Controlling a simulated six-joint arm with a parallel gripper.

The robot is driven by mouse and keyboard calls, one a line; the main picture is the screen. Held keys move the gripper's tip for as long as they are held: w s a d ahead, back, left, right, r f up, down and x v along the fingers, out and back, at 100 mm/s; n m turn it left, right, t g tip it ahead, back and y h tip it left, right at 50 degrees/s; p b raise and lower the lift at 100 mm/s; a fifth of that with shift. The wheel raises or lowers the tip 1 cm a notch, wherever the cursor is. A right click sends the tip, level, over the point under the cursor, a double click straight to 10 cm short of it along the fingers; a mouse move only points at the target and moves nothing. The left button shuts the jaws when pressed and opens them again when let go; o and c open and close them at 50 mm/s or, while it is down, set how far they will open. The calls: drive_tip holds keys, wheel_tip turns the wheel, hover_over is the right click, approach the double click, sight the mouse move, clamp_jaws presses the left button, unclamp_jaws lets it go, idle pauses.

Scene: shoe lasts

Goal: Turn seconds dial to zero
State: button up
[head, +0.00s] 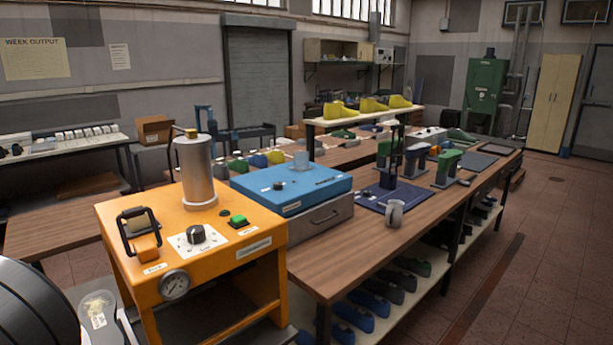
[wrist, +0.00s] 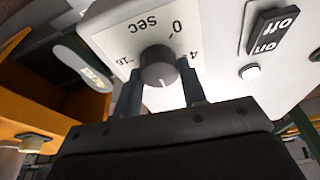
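A grey round seconds dial (wrist: 158,67) sits on a white panel marked "sec" in the wrist view. The printing looks upside down or tilted there, with a 0 above the dial, a 4 to its right and a 16 to its left. A white line on the dial points down in the picture, away from the 0. My gripper (wrist: 160,80) has one finger on each side of the dial. The fingers are apart and close to it; whether they touch it cannot be told. I cannot make out this dial in the head view.
A black on/off switch (wrist: 270,32) and a white round button (wrist: 250,72) are right of the dial. An orange machine (head: 140,215) with another dial (head: 196,234) stands near the workbench. A pale labelled shoe-shaped piece (head: 97,312) is at lower left.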

drive_tip(key=n+g, duration=0.1)
drive_tip(key=n, duration=0.3)
drive_tip(key=shift+n+y, duration=0.3)
drive_tip(key=n, duration=0.4)
drive_tip(key=shift+g, duration=0.4)
drive_tip(key=n+g, duration=0.1)
drive_tip(key=n, duration=0.3)
drive_tip(key=n+g, duration=0.1)
drive_tip(key=n, duration=0.3)
drive_tip(key=o, duration=0.7)
drive_tip(key=shift+r, duration=2.5)
